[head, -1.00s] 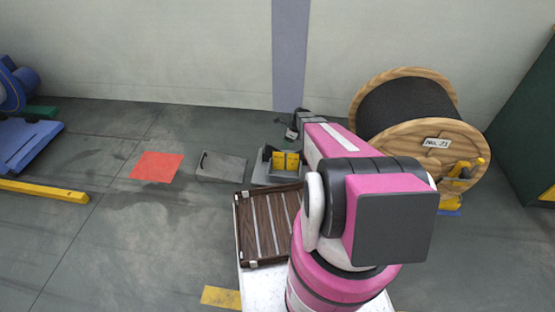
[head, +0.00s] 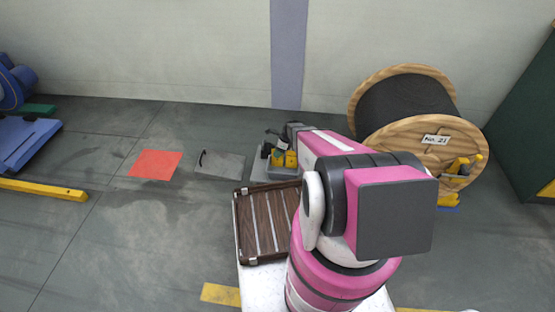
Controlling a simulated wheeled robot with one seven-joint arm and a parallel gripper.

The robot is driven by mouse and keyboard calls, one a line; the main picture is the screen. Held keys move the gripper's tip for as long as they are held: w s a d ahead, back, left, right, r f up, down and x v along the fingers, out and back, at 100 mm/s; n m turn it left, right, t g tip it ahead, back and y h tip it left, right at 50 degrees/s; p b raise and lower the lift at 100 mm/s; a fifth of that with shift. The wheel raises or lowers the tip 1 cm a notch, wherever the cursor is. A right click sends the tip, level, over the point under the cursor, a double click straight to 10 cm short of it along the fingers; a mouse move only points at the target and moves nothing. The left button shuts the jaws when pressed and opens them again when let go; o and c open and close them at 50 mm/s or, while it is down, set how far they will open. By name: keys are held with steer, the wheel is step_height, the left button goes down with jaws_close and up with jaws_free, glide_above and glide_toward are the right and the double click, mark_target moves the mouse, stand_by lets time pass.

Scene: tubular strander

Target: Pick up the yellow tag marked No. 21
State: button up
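Small yellow tags (head: 291,159) stand in a grey holder (head: 258,172) on the floor, left of my arm. Their markings are too small to read, so I cannot tell which is No. 21. My gripper (head: 276,154) is at the tags and partly covers the left one. Its fingers are small and dark here, and I cannot tell whether they are open, shut or touching a tag.
A wooden cable drum (head: 425,135) with a white "No. 21" label (head: 436,139) stands on the right. A slatted brown tray (head: 240,222) lies in front of the holder. A grey plate (head: 220,164) and red square (head: 155,164) lie left, with clear floor around.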

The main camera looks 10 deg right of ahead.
jaws_close()
steer(key=shift+r, duration=0.15)
